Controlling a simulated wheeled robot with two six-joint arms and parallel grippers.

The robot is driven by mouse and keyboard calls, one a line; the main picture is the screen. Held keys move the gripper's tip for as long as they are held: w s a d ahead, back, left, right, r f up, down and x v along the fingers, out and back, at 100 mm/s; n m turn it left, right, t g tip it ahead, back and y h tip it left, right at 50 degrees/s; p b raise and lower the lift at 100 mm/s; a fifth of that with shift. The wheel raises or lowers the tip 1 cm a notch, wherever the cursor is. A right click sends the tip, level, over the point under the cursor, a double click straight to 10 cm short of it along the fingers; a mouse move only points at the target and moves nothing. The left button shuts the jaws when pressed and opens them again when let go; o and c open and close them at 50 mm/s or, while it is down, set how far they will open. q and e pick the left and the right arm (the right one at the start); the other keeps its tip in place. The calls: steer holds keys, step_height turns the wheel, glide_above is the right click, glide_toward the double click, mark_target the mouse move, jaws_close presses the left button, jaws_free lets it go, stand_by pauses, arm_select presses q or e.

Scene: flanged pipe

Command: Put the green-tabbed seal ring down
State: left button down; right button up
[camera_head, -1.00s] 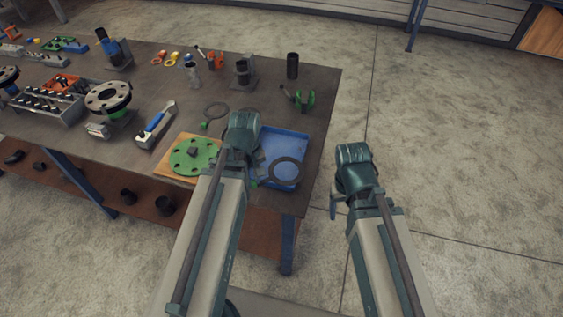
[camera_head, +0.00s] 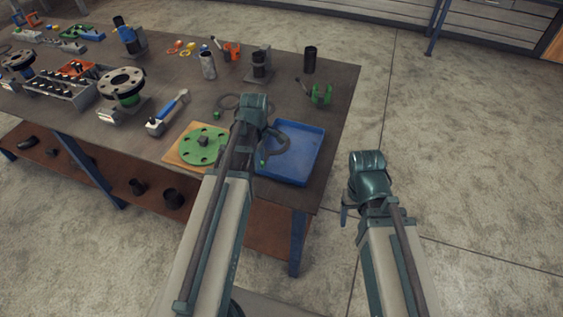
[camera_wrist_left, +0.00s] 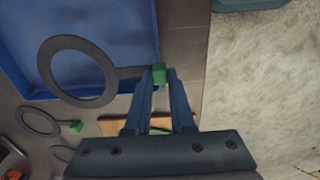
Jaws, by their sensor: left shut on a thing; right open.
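My left gripper (camera_head: 262,157) is shut on the green tab of a dark seal ring (camera_head: 291,150). In the left wrist view, the fingers (camera_wrist_left: 159,82) pinch the green tab (camera_wrist_left: 159,71), with the flat ring (camera_wrist_left: 107,70) out to the left. The ring shows over the left part of the blue tray (camera_head: 311,160); its exact height is unclear. A second dark ring with a green tab (camera_head: 217,114) lies on the table behind my left gripper, partly hidden by it. My right gripper (camera_head: 346,214) is open and empty, right of the table.
A green flange disc (camera_head: 192,150) sits on a wooden board left of the tray. The tray looks otherwise empty. The table's right edge is close to the tray.

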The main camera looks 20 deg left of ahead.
arm_select(q)
glide_above(281, 169)
steer(key=a, duration=0.1)
steer(key=shift+s+f, duration=0.3)
steer(key=shift+s, duration=0.05)
steer(key=shift+w+d, duration=0.25)
steer(key=f+b, duration=0.1)
steer(key=b, duration=0.1)
steer(key=f+b, duration=0.2)
steer(key=shift+w+d+f, duration=0.15)
steer(key=shift+d+f, duration=0.05)
steer(key=shift+f, duration=0.2)
steer(key=shift+f, duration=0.15)
steer(key=c, duration=0.8)
jaws_free()
